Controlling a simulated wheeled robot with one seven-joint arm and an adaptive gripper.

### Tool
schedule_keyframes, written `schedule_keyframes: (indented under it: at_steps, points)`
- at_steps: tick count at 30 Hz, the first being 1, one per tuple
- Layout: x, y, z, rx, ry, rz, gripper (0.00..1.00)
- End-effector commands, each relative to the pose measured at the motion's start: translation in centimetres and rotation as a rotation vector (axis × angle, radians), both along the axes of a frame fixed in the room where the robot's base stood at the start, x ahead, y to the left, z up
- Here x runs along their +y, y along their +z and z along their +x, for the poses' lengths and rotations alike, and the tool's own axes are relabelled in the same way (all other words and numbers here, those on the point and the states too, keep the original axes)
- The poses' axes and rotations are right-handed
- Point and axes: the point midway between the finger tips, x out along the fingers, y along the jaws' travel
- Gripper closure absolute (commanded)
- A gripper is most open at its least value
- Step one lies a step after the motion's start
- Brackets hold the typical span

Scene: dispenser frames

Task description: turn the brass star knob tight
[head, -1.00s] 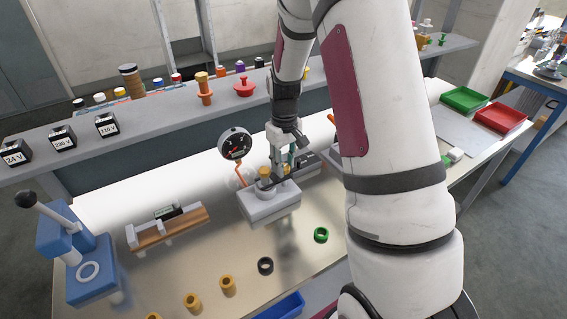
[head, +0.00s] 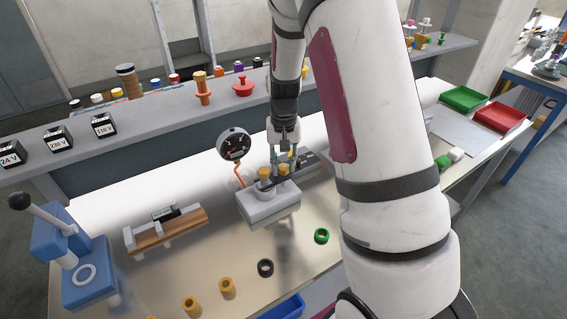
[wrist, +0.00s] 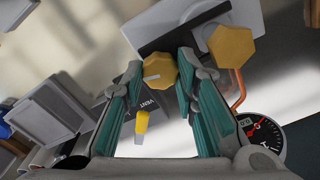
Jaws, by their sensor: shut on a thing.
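The brass knob (head: 283,169) sits on a grey block (head: 268,208) on the bench. In the wrist view the knob (wrist: 159,71) has a pale line on its top and lies between my fingertips. My gripper (head: 284,160) points down over it and is shut on it. A second brass knob (head: 264,173) stands just left of it on the same block; in the wrist view it (wrist: 231,47) is angular and apart from my fingers. The held knob's lower part is hidden.
A dial gauge (head: 234,145) on an orange tube stands close left of the block. In the wrist view, a yellow lever (wrist: 141,125) beside a VENT label lies between my fingers. A black ring (head: 265,267) and green ring (head: 321,235) lie in front.

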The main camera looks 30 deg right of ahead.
Motion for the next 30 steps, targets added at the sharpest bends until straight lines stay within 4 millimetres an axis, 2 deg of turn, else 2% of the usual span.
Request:
schedule_keyframes:
  at_steps: [13,14,15,16,26,30]
  points:
    - [0.0,0.02,0.01,0.0,-0.008,0.0,1.0]
    - [0.0,0.02,0.01,0.0,-0.007,0.0,0.66]
    - [0.0,0.02,0.01,0.0,-0.007,0.0,0.57]
    - [0.0,0.02,0.01,0.0,-0.007,0.0,0.53]
    - [0.0,0.01,0.0,0.0,0.0,0.0,0.53]
    - [-0.02,0.02,-0.02,0.0,0.066,0.0,0.53]
